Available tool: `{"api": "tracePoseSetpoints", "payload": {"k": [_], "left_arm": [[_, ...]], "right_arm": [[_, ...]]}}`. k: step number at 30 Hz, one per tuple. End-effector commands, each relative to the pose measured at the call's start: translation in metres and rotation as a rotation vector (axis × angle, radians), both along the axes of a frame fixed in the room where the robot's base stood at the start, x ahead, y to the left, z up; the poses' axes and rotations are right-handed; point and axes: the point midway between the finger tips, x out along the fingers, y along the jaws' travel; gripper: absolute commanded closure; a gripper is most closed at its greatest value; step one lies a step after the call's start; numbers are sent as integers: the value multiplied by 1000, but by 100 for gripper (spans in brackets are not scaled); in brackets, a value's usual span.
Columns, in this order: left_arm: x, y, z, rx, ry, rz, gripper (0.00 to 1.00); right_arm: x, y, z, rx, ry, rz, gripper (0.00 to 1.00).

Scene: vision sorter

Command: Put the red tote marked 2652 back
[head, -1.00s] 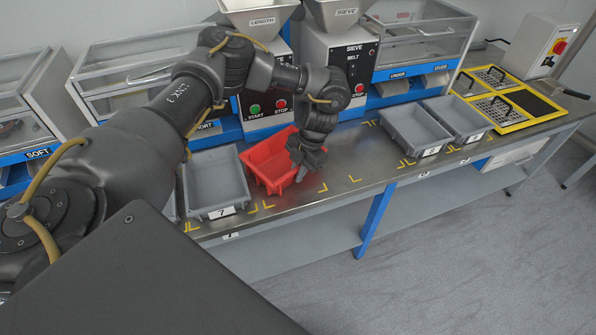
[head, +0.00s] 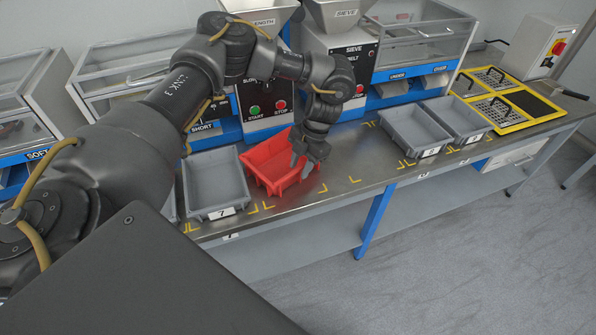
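The red tote (head: 262,166) stands on the metal bench, just right of a grey tote marked 7. It is empty as far as I can see, and no number on it can be read. My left gripper (head: 302,169) points down at the tote's right end, with its fingers at the right wall. The fingers overlap the wall in the head view, and I cannot tell whether they grip it. The gripper hides part of that end. My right gripper is not in view.
The grey tote marked 7 (head: 217,181) sits close on the left. Two grey totes (head: 414,133) stand farther right, near a yellow-framed tray (head: 506,99). Machines with START and STOP buttons (head: 267,108) stand behind. Bare bench with yellow corner marks (head: 352,172) lies to the right.

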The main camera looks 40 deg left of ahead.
Motion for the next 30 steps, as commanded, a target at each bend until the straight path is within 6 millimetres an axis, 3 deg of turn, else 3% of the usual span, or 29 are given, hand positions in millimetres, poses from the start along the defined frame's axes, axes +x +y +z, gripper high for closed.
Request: {"api": "tracePoseSetpoints", "payload": {"k": [6,12,18,30], "left_arm": [[13,-8,47,1,-4,-1,67],[19,-13,76,1,-2,0,67],[21,-15,86,0,-1,-1,67],[21,-18,83,-5,2,-5,67]], "right_arm": [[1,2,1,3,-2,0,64],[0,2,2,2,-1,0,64],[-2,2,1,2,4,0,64],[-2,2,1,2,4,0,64]]}}
